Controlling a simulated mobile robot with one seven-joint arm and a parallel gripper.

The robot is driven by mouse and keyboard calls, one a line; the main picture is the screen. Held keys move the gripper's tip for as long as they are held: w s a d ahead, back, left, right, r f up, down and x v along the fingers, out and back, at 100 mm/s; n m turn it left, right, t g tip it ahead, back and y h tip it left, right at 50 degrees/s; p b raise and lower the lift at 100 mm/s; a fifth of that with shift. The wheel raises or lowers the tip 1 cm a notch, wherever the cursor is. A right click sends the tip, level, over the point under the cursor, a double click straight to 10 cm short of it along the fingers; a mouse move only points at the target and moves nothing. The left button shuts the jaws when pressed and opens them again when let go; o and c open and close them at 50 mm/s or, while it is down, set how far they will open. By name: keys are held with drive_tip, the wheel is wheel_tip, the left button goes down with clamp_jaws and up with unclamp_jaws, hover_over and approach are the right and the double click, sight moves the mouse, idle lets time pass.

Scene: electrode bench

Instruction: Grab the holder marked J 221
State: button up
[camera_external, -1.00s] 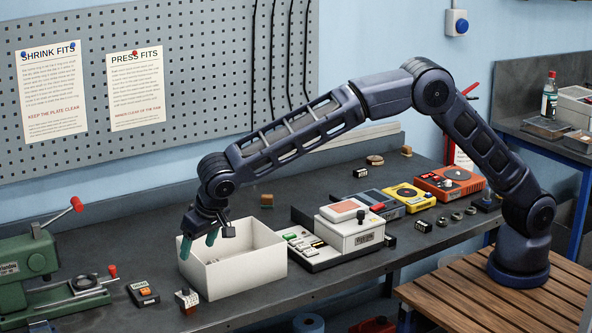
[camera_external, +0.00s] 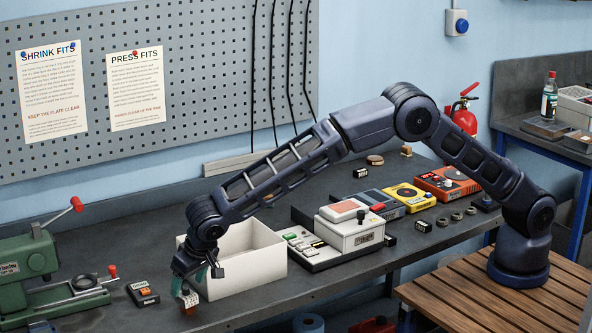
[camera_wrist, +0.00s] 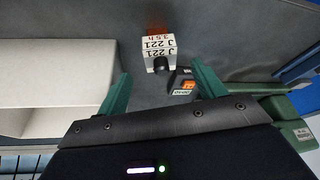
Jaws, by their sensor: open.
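The holder marked J 221 (camera_wrist: 160,52) shows upside down in the wrist view, a small block with white labelled faces, a dark knob and a reddish part. In the external view the holder (camera_external: 188,303) stands near the front edge of the bench, in front of the white box. My gripper (camera_wrist: 155,85) is open, its two green fingers apart and empty, with the holder beyond the fingertips and between their lines. In the external view my gripper (camera_external: 190,284) is just above the holder. I cannot tell whether a finger touches it.
The open white box (camera_external: 245,275) stands close to the right of the holder. A small dark device with an orange switch (camera_external: 143,293) lies to the left, and the green press (camera_external: 50,275) is farther left. The bench's front edge is close.

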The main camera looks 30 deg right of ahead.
sight(186, 287)
drive_tip(key=shift+x, duration=1.55)
drive_tip(key=shift+s, duration=0.1)
drive_tip(key=c, duration=1.5)
drive_tip(key=shift+r, duration=0.1)
